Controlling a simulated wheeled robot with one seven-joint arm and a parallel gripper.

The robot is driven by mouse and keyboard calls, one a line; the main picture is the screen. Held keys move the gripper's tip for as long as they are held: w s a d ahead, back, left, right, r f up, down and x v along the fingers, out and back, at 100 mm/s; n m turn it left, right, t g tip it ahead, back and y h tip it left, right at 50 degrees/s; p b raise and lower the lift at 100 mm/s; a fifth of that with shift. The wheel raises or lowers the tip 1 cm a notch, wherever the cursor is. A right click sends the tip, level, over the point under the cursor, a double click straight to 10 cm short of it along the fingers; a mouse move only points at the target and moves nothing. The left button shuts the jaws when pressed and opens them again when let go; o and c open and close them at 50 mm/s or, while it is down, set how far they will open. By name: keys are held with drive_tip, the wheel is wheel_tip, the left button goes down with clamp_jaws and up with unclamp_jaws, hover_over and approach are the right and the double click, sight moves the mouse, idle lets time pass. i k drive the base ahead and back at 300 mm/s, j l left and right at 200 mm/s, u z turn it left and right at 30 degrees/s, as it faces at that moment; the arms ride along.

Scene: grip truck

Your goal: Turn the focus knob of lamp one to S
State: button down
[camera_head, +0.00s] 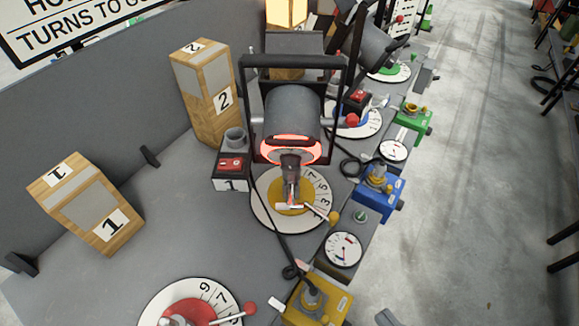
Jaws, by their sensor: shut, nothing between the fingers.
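A large dark lamp (291,105) in a black frame stands in the middle, with a glowing red ring at its lower end. A switch box (230,165) marked 1 with a red switch stands at its left. Below the lamp is a round white scale (262,207) with a yellow centre, numbers and a yellow-tipped pointer. A yellow box (328,305) with a grey and yellow knob (312,295) sits at the lower right. A gauge (343,250) stands above it. I cannot read an S on any knob or make out its setting. My gripper is not visible.
Wooden blocks marked 1 (108,228) and 2 (222,100) stand at the left. Blue (392,203) and green (415,120) boxes line the bench's right edge. A red dial (205,295) is at the bottom. A dark cable crosses the bench. Bare floor (465,220) lies right.

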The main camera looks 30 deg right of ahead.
sight(288, 162)
drive_tip(key=j+u, duration=0.4)
drive_tip(key=k+j+u, duration=0.1)
drive_tip(key=u, duration=0.35)
drive_tip(key=j, duration=0.1)
